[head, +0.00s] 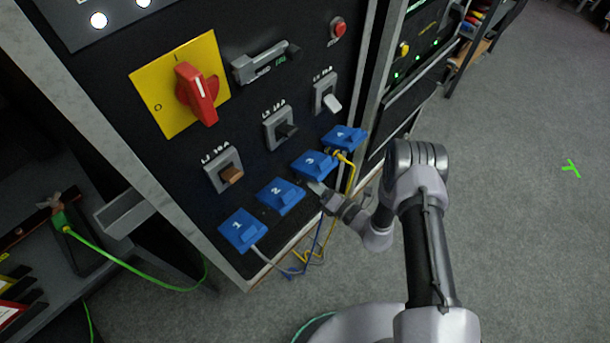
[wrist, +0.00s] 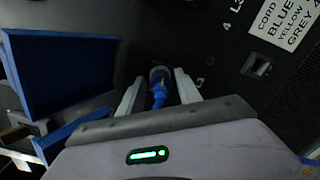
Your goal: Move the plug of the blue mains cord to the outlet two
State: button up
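Outlet two (head: 281,196) has a blue cover marked 2, with no cord seen at it. The blue cover of outlet three (head: 314,165) is just above my gripper (head: 318,189). In the wrist view, the blue plug (wrist: 158,83) with its blue cord stands between the two fingers of my gripper (wrist: 160,82). Narrow gaps show on both sides, so the fingers look open around it. The blue cord (head: 318,235) hangs below my gripper in the head view. My gripper hides the plug and the socket there.
A grey cord leads from outlet one (head: 243,231). A yellow cord (head: 351,178) hangs from outlet four (head: 345,138), close to my gripper. Breaker switches and a red rotary switch (head: 196,92) are above. A blue flap (wrist: 62,65) fills the wrist view's left. Floor at right is clear.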

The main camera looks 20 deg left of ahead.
grip_shut()
jog(key=n, duration=0.5)
jog(key=shift+b, duration=0.3)
jog(key=shift+r+n, duration=0.1)
jog(key=shift+n, duration=1.7)
jog(key=n, duration=0.2)
jog(key=shift+n, duration=0.4)
